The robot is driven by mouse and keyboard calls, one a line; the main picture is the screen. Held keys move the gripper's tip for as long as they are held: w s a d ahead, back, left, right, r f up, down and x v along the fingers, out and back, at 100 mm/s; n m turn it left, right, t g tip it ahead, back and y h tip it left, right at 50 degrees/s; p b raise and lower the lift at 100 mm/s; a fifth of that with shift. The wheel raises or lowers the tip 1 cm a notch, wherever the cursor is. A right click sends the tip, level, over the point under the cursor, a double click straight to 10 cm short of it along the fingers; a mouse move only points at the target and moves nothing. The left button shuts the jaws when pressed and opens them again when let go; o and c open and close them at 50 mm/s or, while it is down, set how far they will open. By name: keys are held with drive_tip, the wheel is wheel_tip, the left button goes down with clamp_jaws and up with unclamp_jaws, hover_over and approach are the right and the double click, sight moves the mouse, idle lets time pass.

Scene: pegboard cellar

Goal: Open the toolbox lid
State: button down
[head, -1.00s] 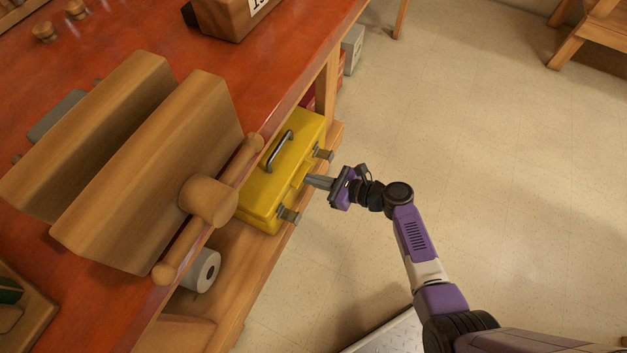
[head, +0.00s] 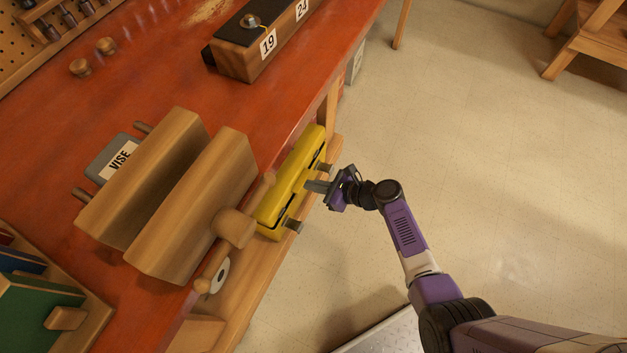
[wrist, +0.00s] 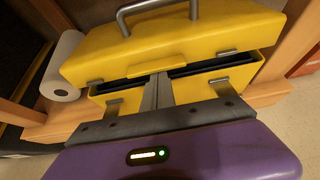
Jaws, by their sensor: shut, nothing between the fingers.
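The yellow toolbox (head: 297,178) sits on the shelf under the workbench, partly hidden by the vise in the head view. Its lid (wrist: 175,42), with a grey handle (wrist: 150,10), is slightly raised at the front. A dark gap shows between the lid and the toolbox body (wrist: 190,88). Two metal latches (wrist: 115,106) (wrist: 222,88) hang down on the front, off the lid. My gripper (head: 308,186) is shut and empty at the toolbox front, between the latches. In the wrist view its fingertips (wrist: 158,78) reach the gap at the lid's front edge; contact is unclear.
The wooden vise (head: 190,200) overhangs the toolbox from the red bench top (head: 120,190). The floor (head: 480,180) beside my arm is clear.

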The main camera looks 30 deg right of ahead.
sight(298, 177)
drive_tip(key=r+p, duration=0.2)
drive_tip(key=p, duration=0.1)
drive_tip(key=r+g+p, duration=0.1)
drive_tip(key=shift+w+a+r+h+p, duration=0.2)
drive_tip(key=shift+w+r+h+p, duration=0.15)
drive_tip(key=shift+h, duration=0.05)
drive_tip(key=r+p, duration=0.1)
drive_tip(key=p, duration=0.2)
drive_tip(key=w+r+g+p, duration=0.1)
drive_tip(key=p, duration=0.1)
drive_tip(key=shift+a+r+h, duration=0.35)
drive_tip(key=shift+a+h, duration=0.05)
drive_tip(key=r+p, duration=0.1)
drive_tip(key=w+r+p, duration=0.1)
drive_tip(key=shift+w+a+r+p, duration=0.1)
drive_tip(key=shift+a+r+p, duration=0.1)
drive_tip(key=shift+a+p, duration=0.2)
drive_tip(key=shift+w+a+r+p, duration=0.45)
drive_tip(key=shift+w+r+p, duration=0.25)
drive_tip(key=shift+r, duration=0.15)
drive_tip(key=shift+s+f, duration=0.1)
